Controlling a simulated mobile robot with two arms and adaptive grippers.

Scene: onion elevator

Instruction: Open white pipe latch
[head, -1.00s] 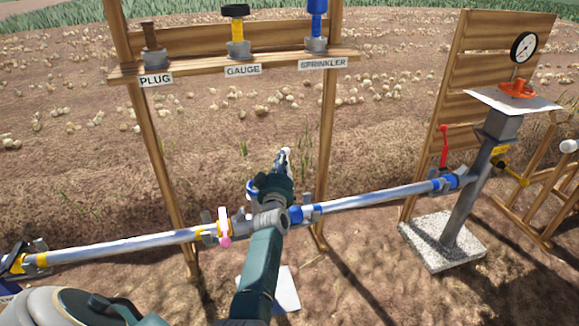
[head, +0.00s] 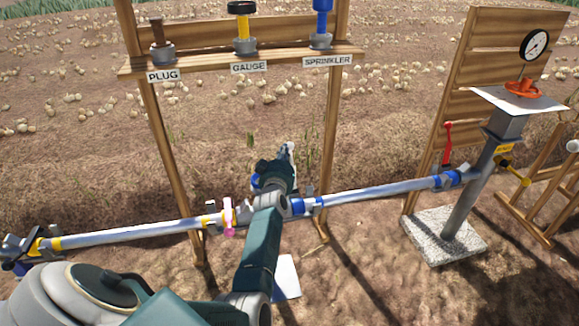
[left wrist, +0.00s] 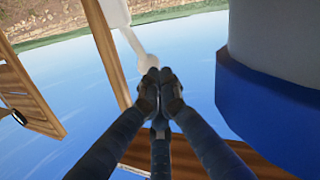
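The white pipe latch (left wrist: 118,14) shows in the left wrist view as a pale lever with a rounded end, standing beside a thick grey pipe part with a blue band (left wrist: 272,110). My left gripper (left wrist: 160,80) has its fingertips together just below the rounded end. They touch or nearly touch it; nothing is clearly held between them. In the head view my left gripper (head: 287,158) is over the pipe line, and a small white piece (head: 290,147) shows at its tip. My arm hides most of the joint there. My right gripper is not in view.
A metal pipe (head: 375,190) runs right to a post on a stone base (head: 440,238). A wooden rack (head: 240,66) with plug, gauge and sprinkler stands behind. A red handle (head: 447,145) is near the post.

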